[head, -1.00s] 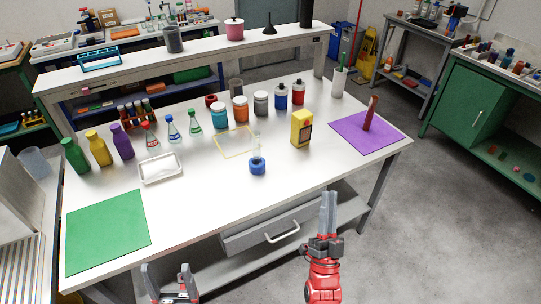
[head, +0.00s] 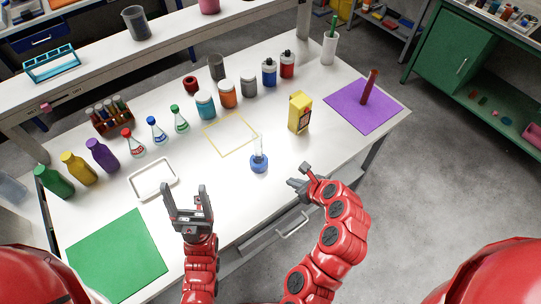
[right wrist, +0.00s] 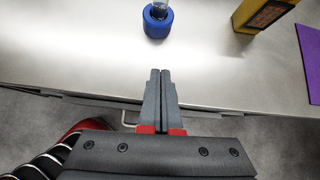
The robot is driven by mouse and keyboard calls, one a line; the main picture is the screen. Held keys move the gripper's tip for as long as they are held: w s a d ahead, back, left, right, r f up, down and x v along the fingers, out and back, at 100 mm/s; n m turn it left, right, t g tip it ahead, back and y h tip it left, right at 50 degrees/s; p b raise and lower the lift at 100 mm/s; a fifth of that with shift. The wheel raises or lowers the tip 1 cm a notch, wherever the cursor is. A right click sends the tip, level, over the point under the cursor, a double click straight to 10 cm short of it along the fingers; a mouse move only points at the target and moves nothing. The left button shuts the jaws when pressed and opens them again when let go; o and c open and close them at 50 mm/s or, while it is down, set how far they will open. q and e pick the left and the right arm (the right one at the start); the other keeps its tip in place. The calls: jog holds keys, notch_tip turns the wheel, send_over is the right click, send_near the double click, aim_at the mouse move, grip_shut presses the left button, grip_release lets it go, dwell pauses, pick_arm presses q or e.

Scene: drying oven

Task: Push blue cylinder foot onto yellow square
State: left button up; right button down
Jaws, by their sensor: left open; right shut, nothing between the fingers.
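The blue cylinder foot (head: 259,164) stands upright on the white table, with a clear glass cylinder rising from it. It also shows at the top of the right wrist view (right wrist: 158,22). The yellow square (head: 231,134) is an outline on the table, behind and to the left of the foot. My right gripper (head: 289,183) is shut and empty, in front and to the right of the foot, apart from it. Its closed fingers show in the right wrist view (right wrist: 160,72), pointing toward the foot. My left gripper (head: 188,190) is open and empty, left of the foot near the white tray.
A yellow box (head: 299,112) stands right of the foot, beside a purple mat (head: 350,112). Several jars (head: 228,94) line the back. A white tray (head: 153,180) and green mat (head: 118,258) lie left. The table between foot and square looks clear.

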aim_at(265, 169)
jog(key=b+x, duration=0.2)
jog(key=x, duration=0.1)
jog(key=b+x, duration=0.3)
jog(key=x, duration=0.1)
jog(key=b+x, duration=0.2)
jog(key=x, duration=0.1)
jog(key=shift+s+a+f, duration=0.2)
jog(key=shift+a+f, duration=0.1)
jog(key=shift+a, duration=0.05)
jog(key=shift+w+a+r, duration=0.2)
jog(key=shift+w+a, duration=0.15)
jog(key=shift+w, duration=0.15)
jog(key=shift+w+a+r, duration=0.2)
jog(key=shift+w+a, duration=0.15)
jog(key=shift+w, duration=0.15)
jog(key=shift+w+a+b, duration=0.35)
jog(key=shift+w, duration=0.15)
